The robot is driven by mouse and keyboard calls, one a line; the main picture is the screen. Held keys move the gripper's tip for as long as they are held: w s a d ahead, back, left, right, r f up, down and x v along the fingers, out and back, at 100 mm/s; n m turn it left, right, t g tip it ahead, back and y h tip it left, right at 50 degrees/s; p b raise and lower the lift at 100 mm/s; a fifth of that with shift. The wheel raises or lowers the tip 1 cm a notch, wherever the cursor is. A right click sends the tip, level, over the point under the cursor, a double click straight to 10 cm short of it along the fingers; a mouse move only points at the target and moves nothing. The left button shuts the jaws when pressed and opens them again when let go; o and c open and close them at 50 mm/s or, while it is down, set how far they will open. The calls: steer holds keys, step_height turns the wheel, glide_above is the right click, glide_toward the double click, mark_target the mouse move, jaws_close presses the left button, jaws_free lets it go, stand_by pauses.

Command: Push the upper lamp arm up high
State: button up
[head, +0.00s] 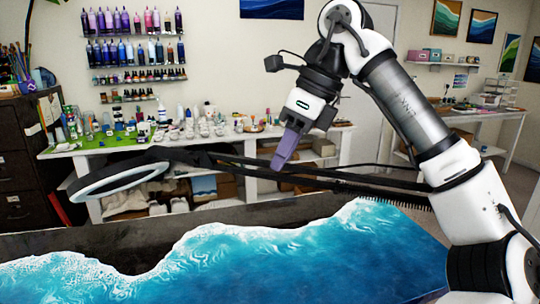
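A black lamp with a ring-shaped white head (84,189) is at the left, above the blue resin table. Its thin black lamp arm (355,181) runs from the ring head to the right, nearly level, and passes behind my white arm. The upper and lower parts of the lamp arm lie close together and are hard to tell apart. My gripper (279,165) points down with its purple fingers over the middle of the lamp arm. I cannot tell whether it touches the lamp arm. The fingers overlap in this view, so their gap is hidden.
A table with a blue wave resin top (300,255) fills the front. Behind it stands a white workbench (95,153) with cups and bottles. Bottle shelves (135,70) hang on the back wall. The air above the lamp arm, left of my gripper, is clear.

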steer(key=shift+a+f, duration=0.1)
steer(key=shift+f, duration=0.2)
jaws_close()
stand_by(0.4)
